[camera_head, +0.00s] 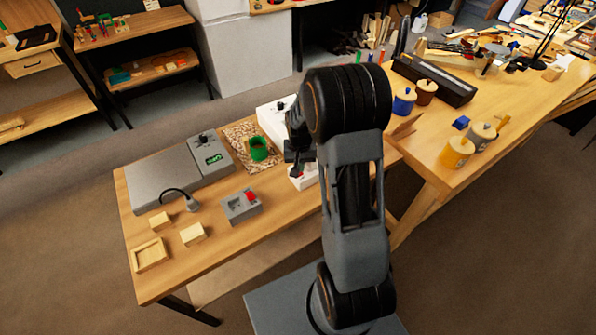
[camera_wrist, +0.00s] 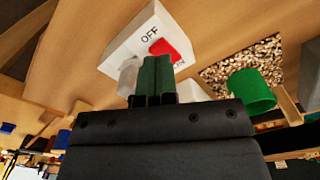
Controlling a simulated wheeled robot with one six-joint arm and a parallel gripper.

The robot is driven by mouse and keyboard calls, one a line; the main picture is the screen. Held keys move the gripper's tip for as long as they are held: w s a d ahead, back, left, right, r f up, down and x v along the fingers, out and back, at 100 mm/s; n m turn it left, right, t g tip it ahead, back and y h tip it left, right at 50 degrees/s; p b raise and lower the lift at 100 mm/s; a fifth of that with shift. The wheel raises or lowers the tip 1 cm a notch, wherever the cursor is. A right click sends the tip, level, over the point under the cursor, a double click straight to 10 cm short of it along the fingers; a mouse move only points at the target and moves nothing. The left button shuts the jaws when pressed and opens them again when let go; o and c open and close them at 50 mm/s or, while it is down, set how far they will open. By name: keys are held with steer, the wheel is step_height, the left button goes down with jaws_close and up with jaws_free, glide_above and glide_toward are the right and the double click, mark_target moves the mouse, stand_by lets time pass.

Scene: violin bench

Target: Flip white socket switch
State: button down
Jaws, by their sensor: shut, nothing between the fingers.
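The white socket box (camera_wrist: 137,32) shows in the wrist view with a red rocker switch (camera_wrist: 174,46) on its face. The label "OFF" is beside the switch, and another label is partly hidden. A light grey rounded part is at the box's lower left. My gripper (camera_wrist: 155,60) is shut and empty, its green-tipped fingers just below the red switch in the picture. I cannot tell whether they touch it. In the head view the white socket box (camera_head: 304,180) is partly hidden by my arm, with my gripper (camera_head: 296,171) right over it.
A green cup (camera_wrist: 252,90) stands on a speckled mat (camera_wrist: 220,72), also in the head view (camera_head: 258,148). A grey box with a red switch (camera_head: 241,206) and wooden blocks (camera_head: 192,234) lie left of my gripper. A grey case (camera_head: 163,181) is farther left. Bare tabletop lies in front.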

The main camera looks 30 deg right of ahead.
steer(key=shift+f+b, duration=0.85)
steer(key=shift+f, duration=0.3)
steer(key=shift+r, duration=0.1)
stand_by(0.3)
steer(key=shift+r+p, duration=2.55)
steer(key=shift+r, duration=0.95)
